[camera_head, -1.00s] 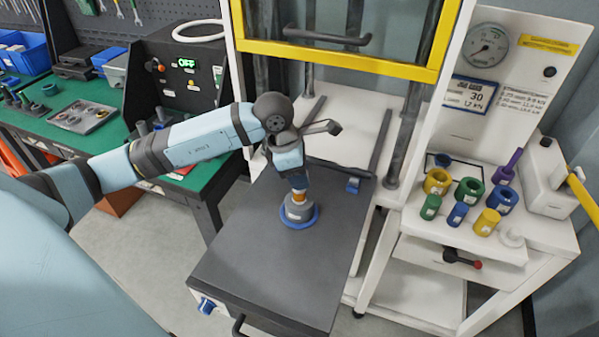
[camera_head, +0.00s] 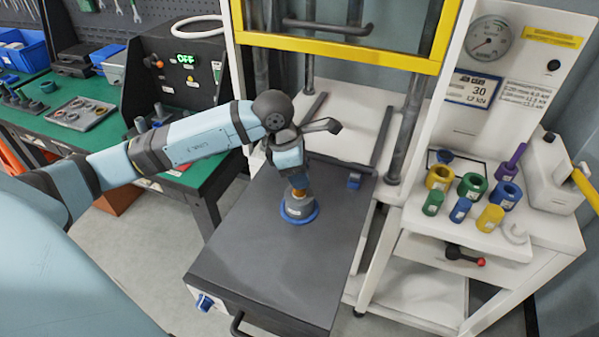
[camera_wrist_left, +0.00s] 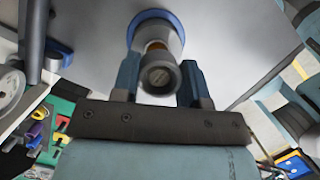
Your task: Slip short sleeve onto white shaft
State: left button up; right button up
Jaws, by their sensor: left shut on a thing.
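My left gripper (camera_head: 297,182) points down over a grey round fitting (camera_head: 298,207) on a blue ring base (camera_head: 312,217), on the dark table. In the left wrist view its two fingers (camera_wrist_left: 160,80) are shut on the sides of a grey round part (camera_wrist_left: 157,76) with a slotted centre. An orange band (camera_wrist_left: 157,46) shows just behind that part, above the fitting. I cannot tell whether the held part is the short sleeve, or how far it sits around a shaft. No white shaft can be clearly made out. My right gripper is not in view.
The dark table top (camera_head: 240,260) is clear around the fitting. A press frame with a yellow-edged guard (camera_head: 340,54) stands behind it. At the right, a white shelf (camera_head: 440,219) holds several coloured rings and cylinders. A green bench (camera_head: 110,135) stands at the left.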

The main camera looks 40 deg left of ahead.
pick_arm(q)
jog(key=shift+f+b, duration=0.25)
jog(key=shift+b, duration=0.15)
dwell(0.5)
jog(key=o, duration=0.7)
jog(key=shift+c, duration=0.2)
jog(key=o, duration=0.6)
jog(key=shift+c, duration=0.2)
notch_tip(320, 180, up, 10)
jog(key=p, duration=0.4)
